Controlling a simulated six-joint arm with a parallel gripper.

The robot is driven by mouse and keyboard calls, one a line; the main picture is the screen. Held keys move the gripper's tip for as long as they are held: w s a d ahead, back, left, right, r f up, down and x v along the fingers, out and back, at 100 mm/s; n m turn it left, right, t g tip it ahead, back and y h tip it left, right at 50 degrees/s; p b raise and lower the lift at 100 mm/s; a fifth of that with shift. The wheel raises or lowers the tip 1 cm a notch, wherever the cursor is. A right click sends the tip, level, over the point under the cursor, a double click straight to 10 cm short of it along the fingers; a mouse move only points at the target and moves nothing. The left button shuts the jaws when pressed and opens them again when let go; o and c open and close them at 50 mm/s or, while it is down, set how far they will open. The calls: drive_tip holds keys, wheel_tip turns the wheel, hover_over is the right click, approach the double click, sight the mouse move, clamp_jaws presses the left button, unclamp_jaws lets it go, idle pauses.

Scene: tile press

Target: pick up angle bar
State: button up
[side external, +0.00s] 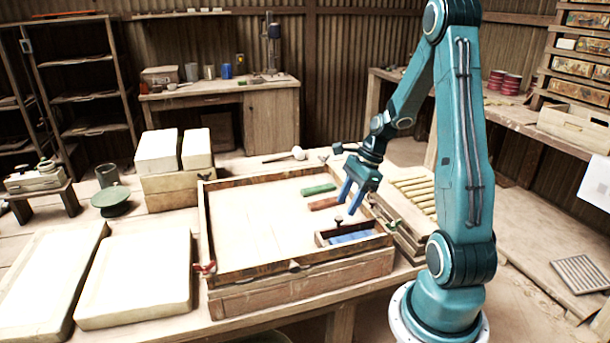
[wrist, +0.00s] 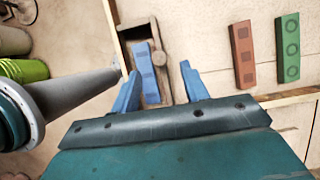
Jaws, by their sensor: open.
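Three bars show, and I cannot tell which one is called the angle bar. A blue bar (wrist: 148,74) with dark square marks lies in a small wooden tray (side external: 320,240) at the frame's near right corner; it also shows in the side view (side external: 350,237). A red-brown bar (wrist: 243,54) and a green bar (wrist: 289,48) with ring marks lie side by side on the pale bed; they also show in the side view, red-brown (side external: 323,203) and green (side external: 318,189). My gripper (side external: 347,204) is open and empty above the tray, its blue fingers on either side of the blue bar in the wrist view (wrist: 160,70).
A raised wooden frame (side external: 204,235) surrounds the bed, with clamps on its edges. Pale blocks (side external: 158,150) and slabs (side external: 140,275) stand to the left. A slatted rack (side external: 415,190) lies at right. The bed's left and middle are clear.

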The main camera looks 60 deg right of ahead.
sight(340, 217)
drive_tip(key=shift+x, duration=3.25)
clamp_jaws()
